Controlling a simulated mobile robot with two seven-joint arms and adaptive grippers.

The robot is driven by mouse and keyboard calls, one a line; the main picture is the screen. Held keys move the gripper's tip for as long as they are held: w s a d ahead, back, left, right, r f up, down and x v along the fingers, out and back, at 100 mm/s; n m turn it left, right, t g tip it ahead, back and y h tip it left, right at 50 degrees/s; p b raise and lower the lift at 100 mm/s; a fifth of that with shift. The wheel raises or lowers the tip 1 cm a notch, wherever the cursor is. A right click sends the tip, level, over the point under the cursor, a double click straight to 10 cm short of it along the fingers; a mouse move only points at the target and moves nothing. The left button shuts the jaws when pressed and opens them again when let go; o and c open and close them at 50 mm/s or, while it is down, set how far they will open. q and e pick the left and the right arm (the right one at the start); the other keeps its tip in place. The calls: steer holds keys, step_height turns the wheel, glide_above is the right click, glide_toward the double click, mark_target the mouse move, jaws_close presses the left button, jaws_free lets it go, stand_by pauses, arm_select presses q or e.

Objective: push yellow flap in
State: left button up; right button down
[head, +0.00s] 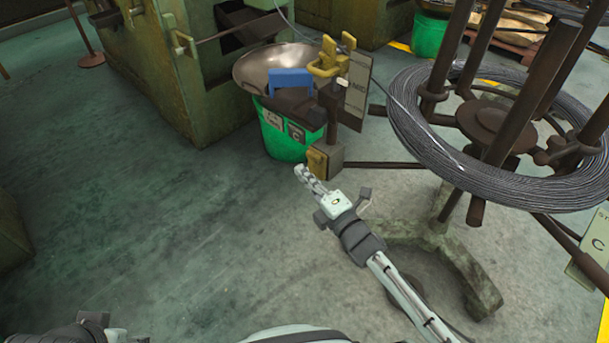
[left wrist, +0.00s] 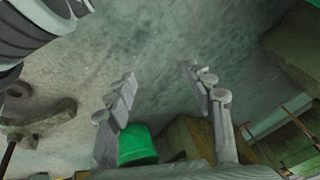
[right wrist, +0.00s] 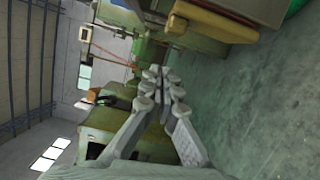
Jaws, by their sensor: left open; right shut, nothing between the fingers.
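The yellow flap (head: 318,161) is a small yellow plate on the end of a brown box low on the wire stand, beside the green bin. A yellow plate, apparently this flap, shows large at the top of the right wrist view (right wrist: 222,27). My right gripper (head: 302,173) is shut and empty, its fingertips just below and left of the flap in the head view. The right wrist view (right wrist: 161,74) shows the fingers together, apart from the yellow plate. My left gripper (left wrist: 160,78) is open and empty, with floor beyond it.
A green bin (head: 283,142) stands behind the flap, under a metal bowl (head: 262,68) with a blue part. A wire coil (head: 430,125) on a stand fills the right. A yellow clamp (head: 330,60) tops the post. Floor at left is clear.

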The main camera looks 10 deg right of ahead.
arm_select(q)
steer(key=shift+a+f, duration=0.15)
steer(key=shift+f, duration=0.3)
arm_select(e)
steer(key=v, duration=1)
steer(key=shift+s+a, duration=0.1)
steer(key=shift+a, duration=0.05)
steer(key=s+d+f+m+g+h+p, duration=0.1)
steer(key=s+d+f+m+g+h, duration=0.15)
steer(key=d+m, duration=0.3)
steer(key=s+d+f+m+g+h+p, duration=0.2)
steer(key=d+f+m+g+h, duration=0.15)
steer(key=m, duration=0.25)
arm_select(q)
steer(key=s+d+p+x, duration=0.1)
steer(key=x, duration=0.8)
steer(key=shift+d+f+g+h, duration=0.3)
steer(key=shift+d+f, duration=0.05)
arm_select(e)
steer(key=s+d+f+m+g+h, duration=0.1)
steer(key=s+d+m+g, duration=0.1)
steer(key=s+m, duration=0.3)
steer(key=s+d+f+m+g+h, duration=0.1)
steer(key=s+m+g, duration=0.4)
steer(key=s, duration=0.5)
steer(key=shift+s+d+f+g, duration=0.15)
steer(key=shift+d+f+g, duration=0.2)
steer(key=shift+f, duration=0.5)
